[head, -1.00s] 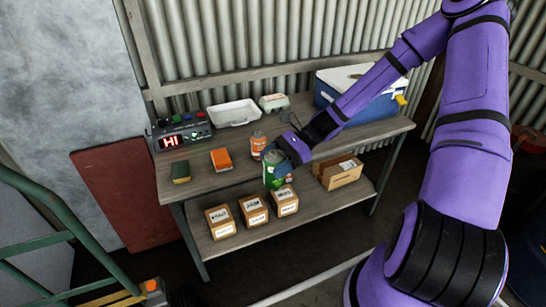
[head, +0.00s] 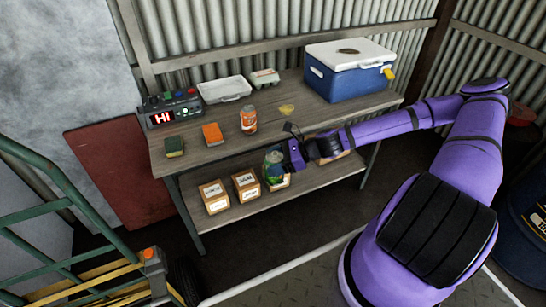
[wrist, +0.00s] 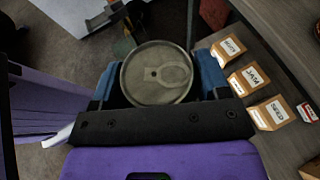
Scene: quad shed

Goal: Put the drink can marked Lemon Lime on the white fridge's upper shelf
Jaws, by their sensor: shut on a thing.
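A green drink can (head: 273,158) is in my gripper (head: 281,163), off the front edge of the workbench and in front of its lower shelf. Its label is too small to read in the head view. In the wrist view the can's round metal lid (wrist: 158,73) sits between the two blue fingers, which are shut on its sides. The fingers hide part of the can. No white fridge shows in either view.
An orange can (head: 248,120) stands on the workbench (head: 205,153) near sponges, a white tray (head: 223,89), an egg carton and a blue cooler (head: 350,82). Labelled boxes (head: 214,196) sit on the lower shelf.

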